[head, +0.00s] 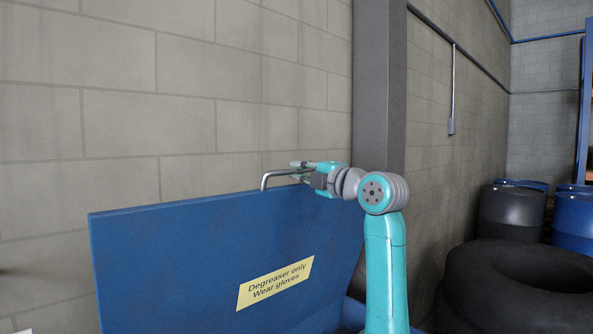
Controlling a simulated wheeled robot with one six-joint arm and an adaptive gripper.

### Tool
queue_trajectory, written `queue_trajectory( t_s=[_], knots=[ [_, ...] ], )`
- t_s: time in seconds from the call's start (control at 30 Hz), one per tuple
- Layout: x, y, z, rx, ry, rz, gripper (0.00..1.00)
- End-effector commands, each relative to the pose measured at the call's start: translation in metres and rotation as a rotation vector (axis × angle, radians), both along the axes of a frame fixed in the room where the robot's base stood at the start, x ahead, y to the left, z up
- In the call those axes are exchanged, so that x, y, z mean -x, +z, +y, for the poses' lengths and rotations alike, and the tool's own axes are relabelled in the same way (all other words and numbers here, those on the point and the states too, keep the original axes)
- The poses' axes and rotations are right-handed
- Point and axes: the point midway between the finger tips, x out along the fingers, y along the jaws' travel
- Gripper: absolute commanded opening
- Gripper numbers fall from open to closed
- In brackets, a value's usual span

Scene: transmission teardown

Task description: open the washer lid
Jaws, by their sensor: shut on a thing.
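The blue washer lid (190,260) is raised and tilted, its broad face turned toward me, with a yellow label (275,284) reading "Degreaser only Wear gloves". A bent metal handle (267,179) stands at the lid's top edge. My gripper (300,172) is at the right part of this handle and is shut on it. The fingertips are small in this view and partly merge with the handle. The washer's body shows only as a blue strip at the lower right of the lid.
A grey column (379,90) stands behind my arm, against a block wall (180,100). Stacked black tires (515,290) and several drums, one dark (511,212) and others blue (572,222), stand at the right.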

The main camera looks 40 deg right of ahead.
Motion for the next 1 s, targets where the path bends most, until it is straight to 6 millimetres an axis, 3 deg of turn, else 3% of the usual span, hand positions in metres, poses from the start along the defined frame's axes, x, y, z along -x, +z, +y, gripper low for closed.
queue_trajectory(
  t_s=[0.03, 0.07, 0.1, 0.67, 0.83, 1.0],
  knots=[
    [0.0, -0.001, -0.001, -0.001, -0.002, 0.003, 0.0],
    [0.0, -0.001, -0.001, -0.001, -0.002, 0.003, 0.15],
    [0.0, -0.001, -0.001, -0.001, -0.002, 0.003, 0.24],
    [0.001, 0.0, 0.0, 0.0, 0.0, 0.001, 0.24],
    [0.017, -0.002, -0.001, -0.001, -0.001, 0.001, 0.24],
    [0.05, -0.005, -0.003, 0.001, -0.003, -0.001, 0.24]
  ],
)
